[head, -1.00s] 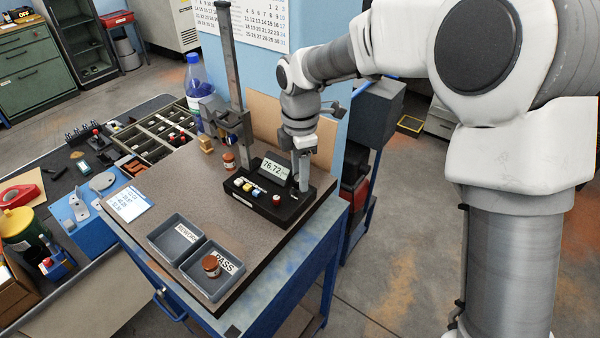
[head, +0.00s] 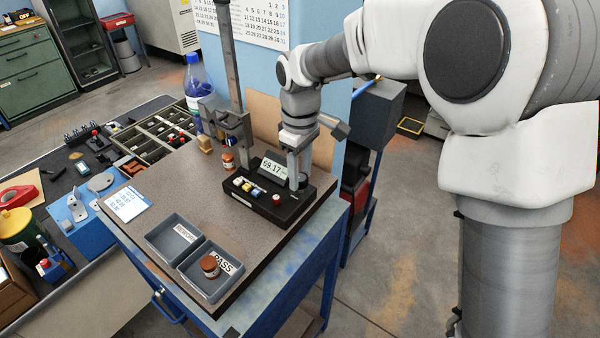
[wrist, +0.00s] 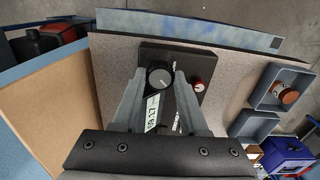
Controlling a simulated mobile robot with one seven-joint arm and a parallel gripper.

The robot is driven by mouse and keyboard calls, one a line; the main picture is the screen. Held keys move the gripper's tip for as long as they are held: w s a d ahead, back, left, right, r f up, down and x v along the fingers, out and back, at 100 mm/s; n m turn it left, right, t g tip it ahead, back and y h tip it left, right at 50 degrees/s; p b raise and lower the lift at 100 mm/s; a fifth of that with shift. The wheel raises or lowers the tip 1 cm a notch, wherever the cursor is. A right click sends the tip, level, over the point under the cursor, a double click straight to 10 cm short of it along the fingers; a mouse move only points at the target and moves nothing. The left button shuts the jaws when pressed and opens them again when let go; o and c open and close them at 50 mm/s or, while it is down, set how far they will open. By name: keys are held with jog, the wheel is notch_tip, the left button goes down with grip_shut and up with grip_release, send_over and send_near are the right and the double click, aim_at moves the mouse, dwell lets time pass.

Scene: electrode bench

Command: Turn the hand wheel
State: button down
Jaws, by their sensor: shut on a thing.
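The hand wheel (wrist: 160,77) is a round black knob with a ribbed rim and a white mark, on the black instrument box (head: 262,205). My gripper (wrist: 161,84) is shut on the wheel, one finger at each side of it. In the head view my gripper (head: 298,172) points straight down at the box's right end and hides most of the wheel. The box's display (head: 272,168) reads 69.17.
Two grey trays, REWORK (head: 160,252) and PASS (head: 190,283), stand at the bench front; PASS holds a brown-capped jar (head: 209,266). Another jar (head: 228,161) and an upright metal stand (head: 233,90) are left of and behind the box. The bench between box and trays is clear.

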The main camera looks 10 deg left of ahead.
jog(key=m, duration=0.5)
jog(key=shift+m, duration=0.3)
jog(key=m, duration=0.5)
jog(key=shift+b, duration=0.4)
jog(key=m, duration=0.5)
jog(key=shift+m, duration=0.4)
jog(key=m, duration=0.4)
jog(key=shift+m, duration=0.3)
jog(key=shift+c, duration=2.2)
grip_release()
